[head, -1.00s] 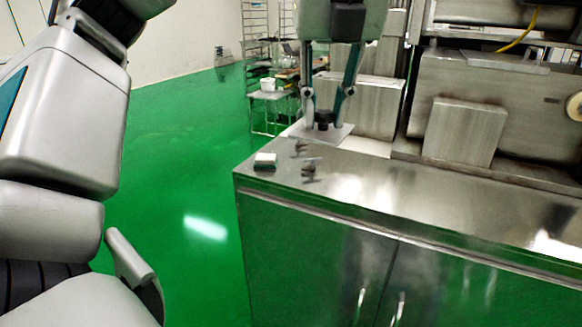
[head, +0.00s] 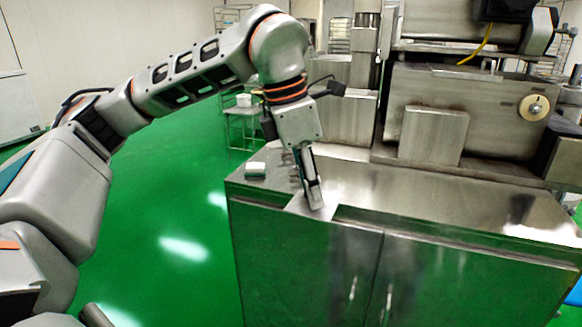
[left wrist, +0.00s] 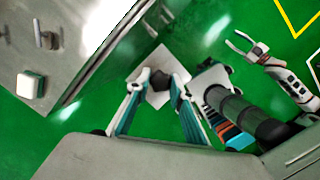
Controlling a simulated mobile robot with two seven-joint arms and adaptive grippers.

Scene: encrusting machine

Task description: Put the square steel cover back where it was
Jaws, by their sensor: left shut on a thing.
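The square steel cover (head: 323,213) is a thin pale plate with a dark knob in its middle. My left gripper (head: 314,198) is shut on the knob, with the plate below the fingertips. In the head view the plate overlaps the counter's front edge. In the left wrist view the cover (left wrist: 177,69) hangs between the fingers (left wrist: 158,82) against green floor, beside the counter edge. My right gripper (left wrist: 243,43) shows at the upper right of the left wrist view, its fingers apart and empty.
The steel counter (head: 420,195) has a wide bare top. A small white-topped block (head: 256,169) sits at its left corner, near small metal fittings (left wrist: 46,36). The steel machine (head: 470,95) stands behind. Green floor (head: 180,210) is open on the left.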

